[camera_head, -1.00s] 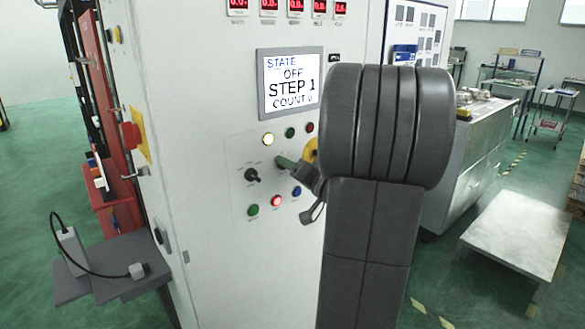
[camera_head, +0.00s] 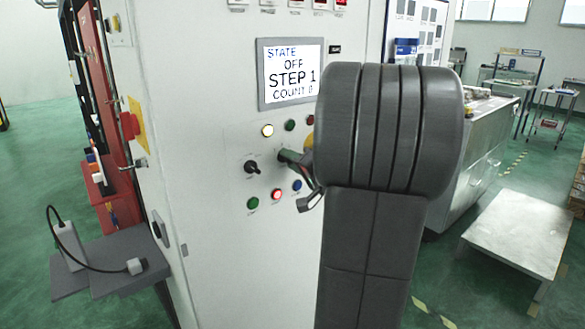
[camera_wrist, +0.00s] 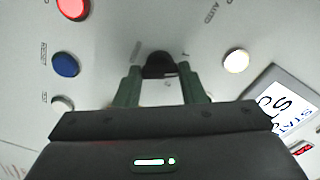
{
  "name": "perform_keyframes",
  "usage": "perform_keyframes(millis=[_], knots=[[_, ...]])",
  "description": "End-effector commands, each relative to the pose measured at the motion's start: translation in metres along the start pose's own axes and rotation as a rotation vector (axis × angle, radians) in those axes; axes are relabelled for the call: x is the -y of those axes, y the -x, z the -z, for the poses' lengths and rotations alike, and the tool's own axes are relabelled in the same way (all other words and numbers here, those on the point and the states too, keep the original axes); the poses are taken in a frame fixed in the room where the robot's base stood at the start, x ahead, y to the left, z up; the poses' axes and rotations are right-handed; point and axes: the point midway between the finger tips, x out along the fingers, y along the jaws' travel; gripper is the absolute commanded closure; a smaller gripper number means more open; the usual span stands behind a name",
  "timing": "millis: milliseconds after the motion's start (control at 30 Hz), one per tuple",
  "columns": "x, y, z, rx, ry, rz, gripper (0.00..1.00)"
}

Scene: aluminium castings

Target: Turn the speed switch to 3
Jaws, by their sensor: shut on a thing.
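A black rotary switch (camera_wrist: 160,66) sits on the white panel between the two green fingers of my gripper (camera_wrist: 158,84) in the wrist view. The fingers are shut on it. In the head view, my gripper (camera_head: 285,156) reaches the panel, and its tips cover that switch there. My arm hides part of the panel on the right. Another black rotary switch (camera_head: 252,167) stands free just left of my fingers.
A screen (camera_head: 291,75) above reads STATE OFF, STEP 1. Green (camera_head: 253,203), red (camera_head: 276,194) and blue (camera_head: 297,186) buttons sit close below. A grey shelf (camera_head: 115,265) juts out at lower left.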

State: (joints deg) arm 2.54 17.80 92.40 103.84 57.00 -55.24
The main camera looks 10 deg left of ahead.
Motion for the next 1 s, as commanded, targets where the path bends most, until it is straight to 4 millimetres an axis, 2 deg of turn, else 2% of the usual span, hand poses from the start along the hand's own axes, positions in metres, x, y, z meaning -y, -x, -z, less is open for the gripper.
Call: perform_keyframes(millis=[1000], knots=[[0.0,0.0001,0.0001,0.001,-0.96,-0.002,0.86]])
